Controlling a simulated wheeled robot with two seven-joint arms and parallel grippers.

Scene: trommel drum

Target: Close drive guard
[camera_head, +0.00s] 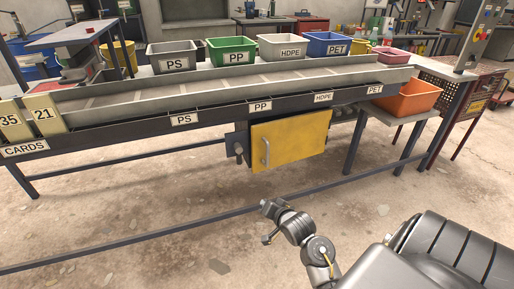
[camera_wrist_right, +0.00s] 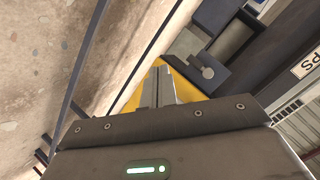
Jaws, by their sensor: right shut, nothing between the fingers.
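The drive guard (camera_head: 290,143) is a flat yellow panel hanging below the conveyor frame, with a pale upright handle (camera_head: 265,152) near its left edge. I cannot tell how far open it stands. Grey drive parts (camera_head: 238,147) show just left of it. My right gripper (camera_head: 265,205) is shut and empty, low in front of the guard and apart from the handle. In the right wrist view its closed fingers (camera_wrist_right: 160,82) point toward the yellow guard (camera_wrist_right: 192,85), and cover part of it; the handle does not show there. My left gripper is not in view.
A long conveyor (camera_head: 200,88) runs above the guard, with labelled bins behind it. A low dark floor rail (camera_head: 170,232) crosses between my right arm and the conveyor. An orange bin (camera_head: 408,98) stands on a side table at the right. The floor beneath is mostly clear.

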